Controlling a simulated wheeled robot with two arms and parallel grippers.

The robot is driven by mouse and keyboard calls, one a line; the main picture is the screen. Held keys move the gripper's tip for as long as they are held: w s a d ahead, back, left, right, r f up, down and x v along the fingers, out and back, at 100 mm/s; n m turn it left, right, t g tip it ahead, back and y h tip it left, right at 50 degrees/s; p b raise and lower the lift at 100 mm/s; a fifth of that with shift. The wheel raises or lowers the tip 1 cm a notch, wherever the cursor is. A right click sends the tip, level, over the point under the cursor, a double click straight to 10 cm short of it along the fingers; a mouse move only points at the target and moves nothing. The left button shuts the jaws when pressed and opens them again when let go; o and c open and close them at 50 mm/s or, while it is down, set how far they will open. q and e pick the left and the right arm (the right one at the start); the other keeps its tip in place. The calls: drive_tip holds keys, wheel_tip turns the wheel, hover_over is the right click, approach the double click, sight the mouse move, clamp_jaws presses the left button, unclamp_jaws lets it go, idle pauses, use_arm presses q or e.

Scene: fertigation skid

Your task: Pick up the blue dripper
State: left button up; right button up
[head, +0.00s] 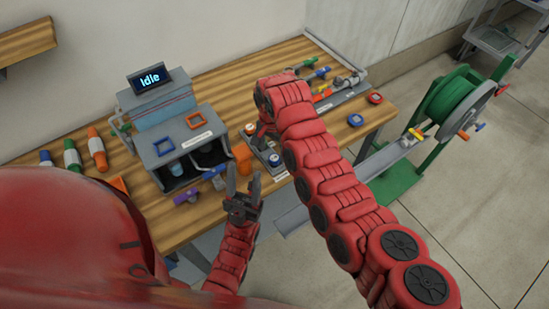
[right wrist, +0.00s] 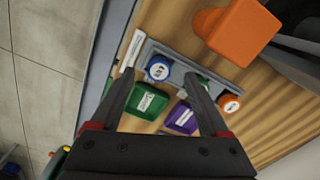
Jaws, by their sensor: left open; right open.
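A round blue dripper with a white label (right wrist: 158,68) sits in a grey rack (right wrist: 190,57) on the wooden bench. In the right wrist view it lies between my right gripper's fingertips (right wrist: 159,73), apparently below them; I cannot tell whether they touch it. The right gripper is open and empty. In the head view it hangs over the rack (head: 264,150), partly hidden by its arm, and the blue dripper shows beside it (head: 275,160). My left gripper (head: 243,188) is open and empty, fingers up, in front of the bench edge.
An orange-rimmed round piece (right wrist: 230,103) shares the rack. Green (right wrist: 148,101) and purple (right wrist: 181,119) labelled pieces lie beside it. An orange block (right wrist: 236,28) stands close by. A grey box unit with an Idle screen (head: 150,79) stands left. A green hose reel (head: 447,105) stands right.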

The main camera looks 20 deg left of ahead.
sight(274, 158)
drive_tip(key=f+p, duration=0.1)
drive_tip(key=f, duration=0.2)
drive_tip(key=shift+w+d+f+p, duration=0.1)
drive_tip(key=shift+w+f+p, duration=0.1)
drive_tip(key=shift+f+p, duration=0.15)
drive_tip(key=shift+f, duration=0.5)
clamp_jaws()
